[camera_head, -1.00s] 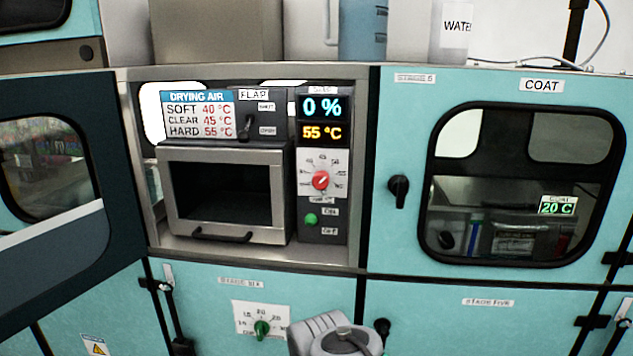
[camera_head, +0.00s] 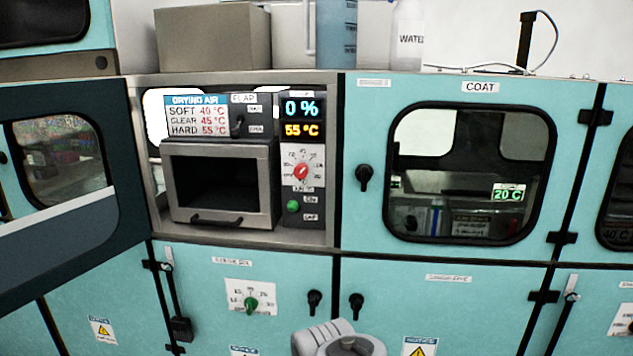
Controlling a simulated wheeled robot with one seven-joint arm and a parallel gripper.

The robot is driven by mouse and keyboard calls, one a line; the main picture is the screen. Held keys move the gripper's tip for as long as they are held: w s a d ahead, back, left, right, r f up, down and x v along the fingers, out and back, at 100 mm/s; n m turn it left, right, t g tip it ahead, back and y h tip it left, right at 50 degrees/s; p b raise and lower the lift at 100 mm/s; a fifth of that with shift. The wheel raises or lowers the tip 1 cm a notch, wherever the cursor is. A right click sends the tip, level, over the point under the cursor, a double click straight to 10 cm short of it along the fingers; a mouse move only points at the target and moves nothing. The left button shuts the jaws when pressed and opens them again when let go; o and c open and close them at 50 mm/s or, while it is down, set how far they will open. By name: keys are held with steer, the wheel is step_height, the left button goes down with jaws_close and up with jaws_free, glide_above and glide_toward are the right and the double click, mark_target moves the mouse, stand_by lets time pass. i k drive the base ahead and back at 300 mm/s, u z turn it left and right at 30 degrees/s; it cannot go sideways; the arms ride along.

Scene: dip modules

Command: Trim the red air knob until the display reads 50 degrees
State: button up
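The red air knob (camera_head: 301,172) sits on a white dial plate on the dark control panel, right of the small oven-like chamber. The temperature display (camera_head: 303,130) above it reads 55 °C in yellow. A green knob (camera_head: 293,206) is below the red one. My gripper's fingers are not visible. A grey rounded part of my arm (camera_head: 340,340) shows at the bottom centre, well below the panel and apart from the knob.
The dark-framed door (camera_head: 125,165) stands open at the left of the bay. The COAT cabinet (camera_head: 365,120) at the right is closed, with a black handle (camera_head: 364,177). Another green knob (camera_head: 251,304) is on the panel below. A drying air chart (camera_head: 197,116) lists SOFT 40, CLEAR 45, HARD 55.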

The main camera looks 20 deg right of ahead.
mark_target(301, 171)
steer(key=i, duration=0.45)
steer(key=u, duration=1.7)
